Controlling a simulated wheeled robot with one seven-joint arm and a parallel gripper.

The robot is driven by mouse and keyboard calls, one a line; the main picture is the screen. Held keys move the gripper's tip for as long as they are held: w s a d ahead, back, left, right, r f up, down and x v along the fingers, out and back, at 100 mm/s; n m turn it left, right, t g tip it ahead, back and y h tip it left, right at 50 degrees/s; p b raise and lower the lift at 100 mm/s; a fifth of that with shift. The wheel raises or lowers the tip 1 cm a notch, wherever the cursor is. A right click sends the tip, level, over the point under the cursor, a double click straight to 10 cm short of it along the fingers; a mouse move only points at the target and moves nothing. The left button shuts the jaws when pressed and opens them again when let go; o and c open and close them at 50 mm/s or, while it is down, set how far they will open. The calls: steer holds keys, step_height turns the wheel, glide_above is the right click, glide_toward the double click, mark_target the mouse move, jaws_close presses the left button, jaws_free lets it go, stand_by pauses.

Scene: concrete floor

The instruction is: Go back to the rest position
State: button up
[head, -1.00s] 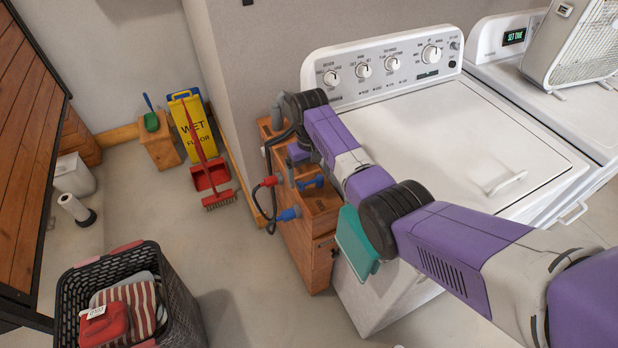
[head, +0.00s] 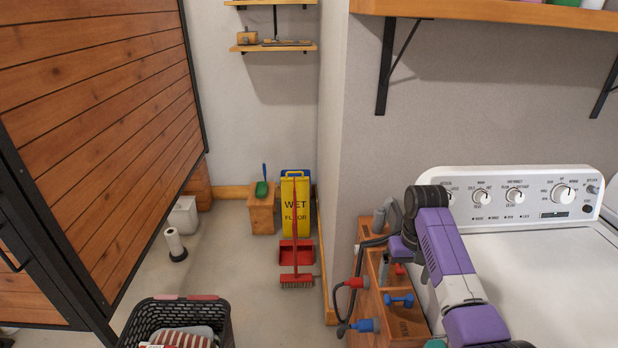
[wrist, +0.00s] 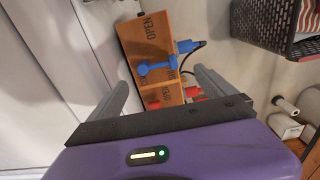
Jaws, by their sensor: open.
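My gripper (wrist: 168,95) shows in the wrist view with its two grey fingers spread wide apart and nothing between them. Beyond the fingers is a wooden cabinet (wrist: 145,35) marked OPEN, with a blue handle and a blue plug. In the head view my purple arm reaches over the cabinet (head: 405,325) beside the washer (head: 560,270). The gripper's fingertips cannot be made out in the head view.
A dark laundry basket (head: 140,325) with clothes stands on the floor at lower left. A yellow wet-floor sign (head: 296,205), a red broom and dustpan (head: 296,255) and a wooden box (head: 262,212) stand by the wall.

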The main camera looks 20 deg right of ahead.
steer(key=w+r+t+h, duration=0.2)
steer(key=w+r+t, duration=0.2)
steer(key=w+t, duration=0.55)
steer(key=s+a+t, duration=0.3)
steer(key=s+a, duration=0.3)
steer(key=s, duration=0.3)
steer(key=s+a+t, duration=0.3)
steer(key=s+a, duration=0.4)
steer(key=s, duration=0.2)
steer(key=s+a+r+n, duration=0.1)
steer(key=s+a+r, duration=0.1)
steer(key=s, duration=0.9)
steer(key=s+a+r+n+y, duration=0.1)
steer(key=s+a+r, duration=0.1)
steer(key=s, duration=0.9)
steer(key=s+a+r+n+y+b, duration=0.1)
steer(key=s+a+r, duration=0.2)
steer(key=s, duration=0.8)
steer(key=shift+s+a+g, duration=0.2)
steer(key=shift+a+g, duration=0.15)
steer(key=shift+a, duration=0.2)
steer(key=shift+f, duration=0.15)
